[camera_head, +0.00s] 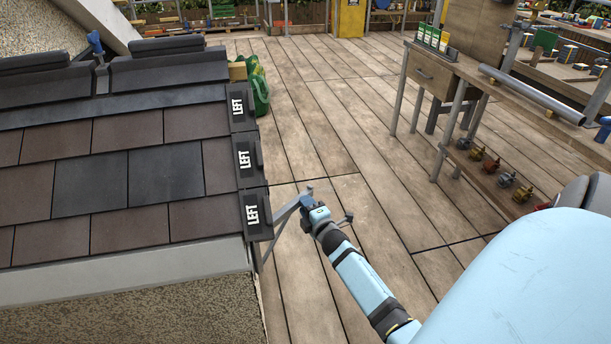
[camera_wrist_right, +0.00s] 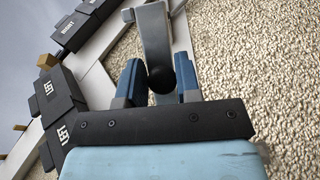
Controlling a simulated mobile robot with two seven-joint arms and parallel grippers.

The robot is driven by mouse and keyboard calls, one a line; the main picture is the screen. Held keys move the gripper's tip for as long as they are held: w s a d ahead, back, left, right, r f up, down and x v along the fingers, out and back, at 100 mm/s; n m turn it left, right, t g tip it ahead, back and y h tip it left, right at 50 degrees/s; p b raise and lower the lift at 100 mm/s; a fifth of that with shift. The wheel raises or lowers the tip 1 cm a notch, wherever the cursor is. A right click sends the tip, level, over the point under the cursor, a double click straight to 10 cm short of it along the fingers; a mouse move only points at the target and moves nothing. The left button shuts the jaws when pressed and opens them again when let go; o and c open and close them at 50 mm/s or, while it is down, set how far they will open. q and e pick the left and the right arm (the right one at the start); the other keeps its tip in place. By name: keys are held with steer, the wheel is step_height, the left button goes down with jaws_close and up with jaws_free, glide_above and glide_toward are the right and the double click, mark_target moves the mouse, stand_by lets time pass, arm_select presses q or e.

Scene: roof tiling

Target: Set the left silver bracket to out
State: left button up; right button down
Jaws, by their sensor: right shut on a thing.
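The left silver bracket (camera_head: 286,213) shows at the right edge of the roof, beside the tiles marked LEFT (camera_head: 257,213). In the right wrist view the bracket (camera_wrist_right: 155,32) is a flat pale metal bar in front of the pebbled wall. It has a round black knob (camera_wrist_right: 161,79). My right gripper (camera_head: 307,202) is shut on the bracket. Its blue fingers (camera_wrist_right: 160,86) stand on both sides of the knob in the wrist view. The bracket reaches outward from the roof edge. Its exact contact with the fingers is partly hidden. My left gripper is not in view.
The tiled roof (camera_head: 110,190) fills the left side, above a pebbled wall (camera_head: 150,310). A green bag (camera_head: 257,88) stands behind the roof edge. A wooden workbench (camera_head: 480,75) stands at the right. The plank floor (camera_head: 340,130) between is clear.

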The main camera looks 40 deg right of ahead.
steer(key=shift+s+a+f, duration=0.1)
steer(key=shift+a+f, duration=0.05)
steer(key=shift+f, duration=0.15)
steer(key=c, duration=0.9)
jaws_free()
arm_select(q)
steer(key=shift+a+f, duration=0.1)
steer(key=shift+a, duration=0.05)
arm_select(e)
steer(key=shift+r, duration=0.1)
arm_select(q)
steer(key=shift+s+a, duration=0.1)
